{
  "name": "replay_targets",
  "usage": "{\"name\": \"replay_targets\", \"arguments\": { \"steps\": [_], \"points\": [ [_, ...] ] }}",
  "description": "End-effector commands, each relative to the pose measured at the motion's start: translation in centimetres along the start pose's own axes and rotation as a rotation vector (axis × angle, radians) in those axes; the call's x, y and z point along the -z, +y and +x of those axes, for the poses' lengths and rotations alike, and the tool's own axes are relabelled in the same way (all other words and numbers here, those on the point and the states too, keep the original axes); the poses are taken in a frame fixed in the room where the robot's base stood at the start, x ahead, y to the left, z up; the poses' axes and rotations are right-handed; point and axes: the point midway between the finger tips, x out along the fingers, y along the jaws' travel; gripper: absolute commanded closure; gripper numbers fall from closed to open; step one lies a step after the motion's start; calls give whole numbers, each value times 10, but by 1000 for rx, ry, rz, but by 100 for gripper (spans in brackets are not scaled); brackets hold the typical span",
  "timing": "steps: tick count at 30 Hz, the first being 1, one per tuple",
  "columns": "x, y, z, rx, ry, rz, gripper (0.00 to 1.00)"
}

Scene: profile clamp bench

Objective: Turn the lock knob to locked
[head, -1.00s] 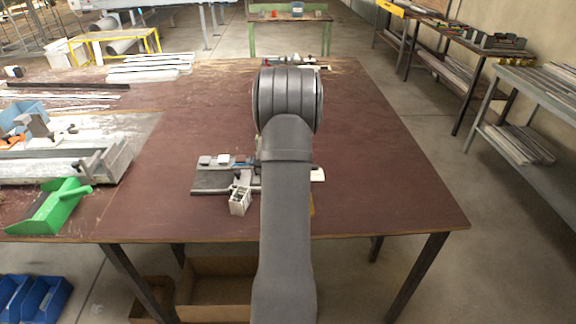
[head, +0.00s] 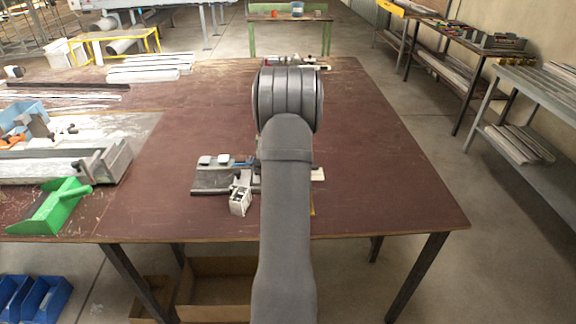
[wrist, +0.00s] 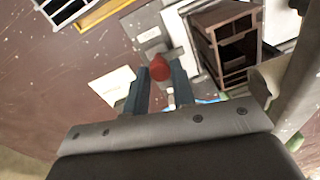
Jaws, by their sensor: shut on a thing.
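The lock knob (wrist: 160,68) shows as a small red piece in the wrist view, between the two fingers of my gripper (wrist: 158,80). My gripper is shut on it, with a dark blue-grey finger on either side. The knob's lower part and any lock marking are hidden, so I cannot tell its setting. The clamp fixture (head: 212,180) sits on the brown table in the head view, left of my arm. My arm hides the gripper and the knob in the head view.
A green scoop (head: 58,205) and a long metal fixture (head: 60,168) lie at the left. The table (head: 385,170) is clear at the right.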

Motion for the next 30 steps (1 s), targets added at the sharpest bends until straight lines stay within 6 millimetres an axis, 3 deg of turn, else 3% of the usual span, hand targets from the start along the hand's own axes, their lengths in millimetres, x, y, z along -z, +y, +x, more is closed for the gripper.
{"name": "replay_targets", "arguments": {
  "steps": [3, 4, 7, 19, 23, 30],
  "points": [
    [0, 0, -1, 1, 1, 0, 100],
    [0, 0, -1, 1, 1, 0, 73],
    [0, 0, -1, 0, 1, 0, 55],
    [0, 0, -9, 0, 2, 0, 55],
    [1, 0, -31, 1, 4, -1, 55],
    [1, 0, -90, 1, 6, -1, 55]
  ]
}}
